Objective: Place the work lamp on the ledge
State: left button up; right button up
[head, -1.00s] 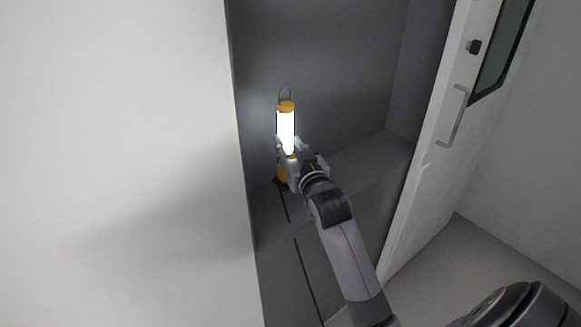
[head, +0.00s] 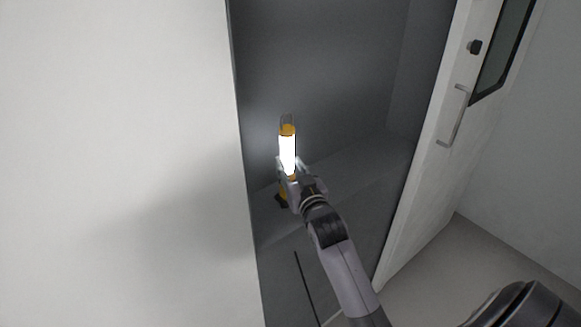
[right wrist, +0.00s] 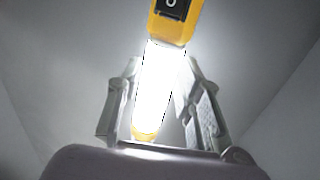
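The work lamp (head: 287,152) is a lit white tube with yellow ends and a wire loop on top. It stands roughly upright inside the grey recess. My right gripper (head: 288,170) is shut around its lower part, and its fingers hide some of it. In the right wrist view the glowing lamp (right wrist: 158,88) lies between the two fingers, tilted in the picture. The ledge (head: 365,165) is a dark grey surface in the recess, behind and right of the gripper. Whether the lamp's dark base touches a surface, I cannot tell. My left gripper is not in view.
A white wall panel (head: 110,150) borders the recess closely on the left. A white door (head: 445,175) with a bar handle (head: 456,116) and a window stands open on the right. A thin dark line (head: 305,285) runs along the lower recess. The ledge's right part is clear.

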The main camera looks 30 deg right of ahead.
jog(key=o, duration=0.3)
jog(key=shift+o, duration=0.2)
jog(key=shift+r, duration=0.15)
jog(key=b+v, duration=0.2)
jog(key=v, duration=1)
